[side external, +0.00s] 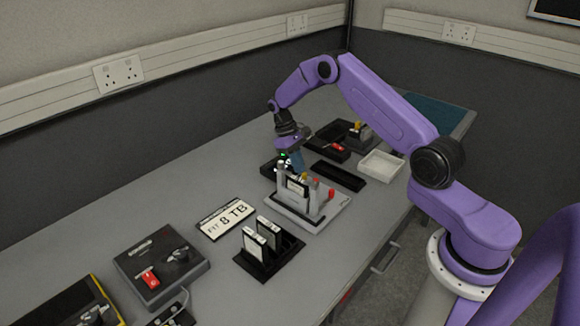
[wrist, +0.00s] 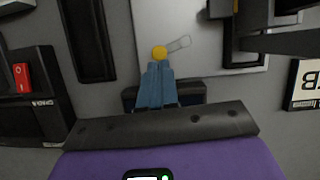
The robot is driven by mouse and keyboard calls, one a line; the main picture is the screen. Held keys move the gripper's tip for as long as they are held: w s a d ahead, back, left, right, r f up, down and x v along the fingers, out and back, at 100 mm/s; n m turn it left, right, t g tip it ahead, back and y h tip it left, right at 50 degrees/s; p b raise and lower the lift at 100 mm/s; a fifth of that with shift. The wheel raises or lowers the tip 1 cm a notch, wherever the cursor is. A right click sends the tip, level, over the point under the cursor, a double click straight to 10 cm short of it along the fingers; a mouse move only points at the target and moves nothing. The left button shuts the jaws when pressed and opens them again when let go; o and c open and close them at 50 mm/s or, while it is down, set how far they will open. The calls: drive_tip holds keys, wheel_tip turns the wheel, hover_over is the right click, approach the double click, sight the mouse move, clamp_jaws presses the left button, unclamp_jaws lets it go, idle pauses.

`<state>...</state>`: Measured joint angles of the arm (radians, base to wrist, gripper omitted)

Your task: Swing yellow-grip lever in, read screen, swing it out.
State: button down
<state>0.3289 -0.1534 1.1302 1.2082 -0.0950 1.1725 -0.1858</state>
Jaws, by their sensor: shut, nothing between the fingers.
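The yellow-grip lever shows in the wrist view as a round yellow grip (wrist: 159,52) with a pale shaft running up and right. My gripper (wrist: 156,66) has its blue fingers shut together, empty, with the tips right beside the grip; I cannot tell if they touch. In the side view my gripper (side external: 300,172) points down at the back of the light grey fixture (side external: 318,224), where the yellow grip (side external: 304,177) partly shows. The fixture holds a dark drive (side external: 297,187) upright and has red-tipped parts at its right. No readable screen is visible.
A label card reading "FIT 8 TB" (side external: 226,218) and a black rack with upright drives (side external: 268,252) lie in front. A black tray (side external: 338,176), a white tray (side external: 381,166) and a red-switch box (wrist: 25,85) are near the fixture. Bare bench lies toward the back left.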

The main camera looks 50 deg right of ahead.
drive_tip(key=m, duration=0.2)
drive_tip(key=s+d+m+y, duration=0.1)
drive_tip(key=shift+s+m+y, duration=0.2)
drive_tip(key=shift+m+y, duration=0.1)
drive_tip(key=shift+m, duration=0.1)
drive_tip(key=m, duration=0.1)
drive_tip(key=s+m+y, duration=0.1)
drive_tip(key=m, duration=0.1)
drive_tip(key=s+m+t, duration=0.1)
drive_tip(key=shift+d+m+y, duration=0.3)
drive_tip(key=shift+d+m, duration=0.05)
drive_tip(key=shift+m, duration=0.05)
drive_tip(key=shift+a, duration=0.1)
